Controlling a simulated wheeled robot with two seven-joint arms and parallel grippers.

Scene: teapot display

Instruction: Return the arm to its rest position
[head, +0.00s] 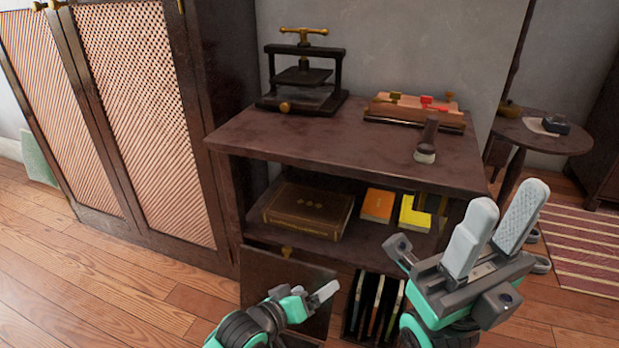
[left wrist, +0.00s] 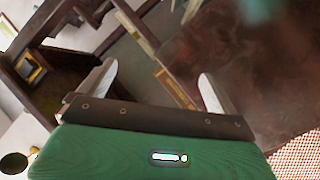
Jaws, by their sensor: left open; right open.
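My left gripper (head: 322,293) is low in the head view, in front of the cabinet's lower door. In the left wrist view its two fingers (left wrist: 156,85) stand wide apart with nothing between them. My right gripper (head: 503,226) is larger and nearer at the right of the head view. Its two pale fingers point up and are apart and empty. It stands in front of the right side of the dark wooden cabinet (head: 350,148) and hides part of it.
A black press (head: 303,77), a wooden box with red pieces (head: 415,110) and a stamp (head: 427,142) stand on the cabinet top. The shelf holds a brown book (head: 308,210), an orange book (head: 378,205) and a yellow book (head: 414,214). Wood floor (head: 110,290) is clear at left.

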